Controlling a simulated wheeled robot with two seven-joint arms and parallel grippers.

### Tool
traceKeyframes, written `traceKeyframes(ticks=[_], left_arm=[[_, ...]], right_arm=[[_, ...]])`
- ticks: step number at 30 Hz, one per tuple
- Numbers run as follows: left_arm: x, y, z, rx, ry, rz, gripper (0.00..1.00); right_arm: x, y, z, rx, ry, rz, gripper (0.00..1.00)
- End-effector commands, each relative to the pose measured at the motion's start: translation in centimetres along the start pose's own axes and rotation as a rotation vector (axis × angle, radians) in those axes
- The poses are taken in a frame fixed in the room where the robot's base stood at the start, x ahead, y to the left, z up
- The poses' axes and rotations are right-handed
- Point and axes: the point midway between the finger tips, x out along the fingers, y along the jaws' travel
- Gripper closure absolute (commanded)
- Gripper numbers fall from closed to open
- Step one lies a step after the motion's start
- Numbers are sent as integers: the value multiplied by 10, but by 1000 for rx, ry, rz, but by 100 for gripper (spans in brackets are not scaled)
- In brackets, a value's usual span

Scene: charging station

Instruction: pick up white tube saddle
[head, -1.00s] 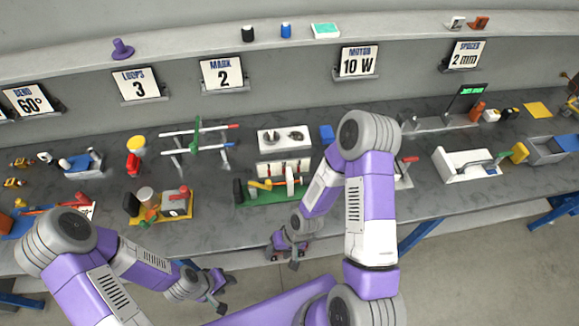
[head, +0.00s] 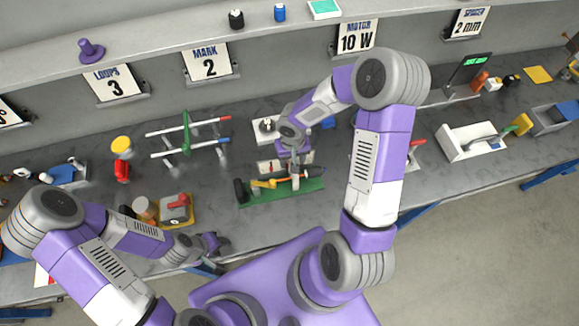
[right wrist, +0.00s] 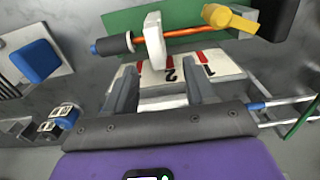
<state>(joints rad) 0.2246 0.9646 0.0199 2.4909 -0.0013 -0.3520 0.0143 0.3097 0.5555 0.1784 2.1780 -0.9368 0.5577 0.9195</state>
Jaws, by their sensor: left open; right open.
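A white upright piece (right wrist: 153,40), which looks like the tube saddle, stands across an orange tube (right wrist: 183,38) on a green board (right wrist: 118,22). In the head view the green board (head: 255,200) lies at the front of the bench, and my right arm partly hides the saddle. My left gripper (head: 213,244) is open and empty at the bench's front edge.
A black cylinder (right wrist: 112,45) and a yellow part (right wrist: 230,18) flank the saddle on the green board. A white tray (head: 262,132) lies behind the board. A rail stand (head: 187,135) is to the left. Bare bench (head: 340,205) shows right of the board.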

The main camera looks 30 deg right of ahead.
Motion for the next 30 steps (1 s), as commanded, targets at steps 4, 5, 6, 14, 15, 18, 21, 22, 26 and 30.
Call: traceKeyframes(ticks=[4,5,6,14,15,18,21,22,26,30], left_arm=[[2,-1,0,0,0,0,57],[2,-1,0,0,0,0,57],[2,-1,0,0,0,0,57],[4,-2,0,0,0,0,57],[5,-2,0,0,0,0,57],[4,-2,0,0,1,0,57],[4,-2,0,0,1,0,57],[4,-2,0,0,1,0,57],[4,-2,0,0,1,0,57],[4,-2,0,0,1,0,57]], right_arm=[[18,1,2,-1,-5,0,45],[21,1,3,-1,-5,0,45],[26,2,5,-1,-6,0,45],[60,3,7,-2,-4,-1,45],[62,3,7,-1,-2,-1,45],[64,3,7,-1,-1,-1,45],[63,3,7,-1,-1,-1,45],[63,3,7,-1,-1,-1,45],[63,3,7,-1,-1,-1,62],[63,3,7,-1,-1,-1,83]])
